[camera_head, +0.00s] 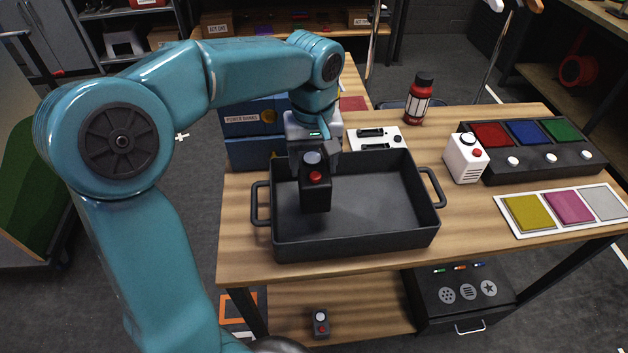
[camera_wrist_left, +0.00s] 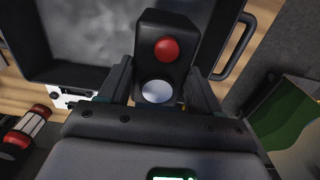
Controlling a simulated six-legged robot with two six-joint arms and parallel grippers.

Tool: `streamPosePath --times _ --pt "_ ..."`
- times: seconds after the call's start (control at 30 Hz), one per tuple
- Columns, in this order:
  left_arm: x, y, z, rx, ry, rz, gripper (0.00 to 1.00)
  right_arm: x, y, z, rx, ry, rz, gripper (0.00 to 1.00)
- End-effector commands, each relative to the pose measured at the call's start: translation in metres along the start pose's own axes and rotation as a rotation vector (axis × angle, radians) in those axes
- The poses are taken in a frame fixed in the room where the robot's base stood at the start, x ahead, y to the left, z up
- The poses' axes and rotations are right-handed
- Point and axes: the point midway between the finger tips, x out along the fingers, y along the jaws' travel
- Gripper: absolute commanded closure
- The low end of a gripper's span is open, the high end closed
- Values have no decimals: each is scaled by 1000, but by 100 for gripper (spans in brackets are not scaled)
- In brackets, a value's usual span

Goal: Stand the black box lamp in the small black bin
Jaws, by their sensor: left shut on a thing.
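The black box lamp (camera_head: 315,197) has a red button on its front and a pale dome on top. My left gripper (camera_head: 314,160) is shut on its upper part and holds it about upright. The lamp is over the left part of the black bin (camera_head: 355,247), a rectangular open bin with two side handles on the table. I cannot tell whether the lamp's bottom touches the bin floor. In the left wrist view the lamp (camera_wrist_left: 167,25) sits between the fingers (camera_wrist_left: 158,85), with the bin (camera_wrist_left: 75,45) beyond. My right gripper is not in view.
Behind the bin are blue drawers (camera_head: 250,153) and a white switch panel (camera_head: 376,138). To the right stand a white box lamp (camera_head: 464,160), a bottle (camera_head: 419,100), a black button console (camera_head: 540,160) and colored pads (camera_head: 566,210). A small dark box (camera_head: 320,323) is on the lower shelf.

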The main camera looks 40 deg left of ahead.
Motion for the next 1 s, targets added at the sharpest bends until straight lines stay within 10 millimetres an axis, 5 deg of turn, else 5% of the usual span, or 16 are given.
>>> streamPosePath --times 0.4,0.8,0.83,0.9,1.0 --pt "48 0 0 -1 1 0 100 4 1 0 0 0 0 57" --pt "54 0 -1 0 2 1 100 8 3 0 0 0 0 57" --pt "53 0 0 0 1 0 27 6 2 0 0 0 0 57" --pt "53 0 0 0 1 0 11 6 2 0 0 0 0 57" --pt "53 0 0 0 1 0 11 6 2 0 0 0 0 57"
